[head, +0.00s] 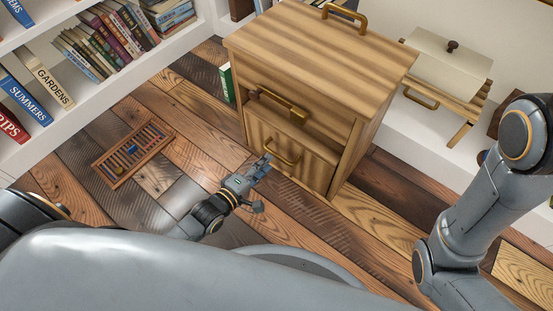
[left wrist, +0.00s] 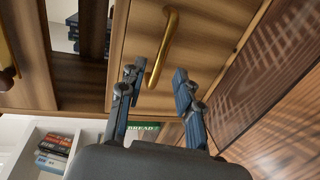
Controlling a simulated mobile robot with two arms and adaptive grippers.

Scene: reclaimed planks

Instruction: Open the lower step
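The wooden step cabinet (head: 318,50) stands on the plank floor. Its lower step front (head: 300,166) has a curved brass handle (head: 283,152) and looks closed. In the left wrist view the lower handle (left wrist: 166,45) runs upright in the picture, its near end between the fingertips. My left gripper (head: 265,165) is at the lower front, just in front of that handle. In the left wrist view my left gripper (left wrist: 155,85) is open, a finger on either side of the handle, with no visible grip. My right arm (head: 480,205) enters at right; its gripper is out of frame.
Above the lower front is an open gap and a higher brass handle (head: 284,104). A green book (head: 227,83) leans beside the cabinet. A bookshelf (head: 82,92) stands at left. A lidded box (head: 444,62) is at right.

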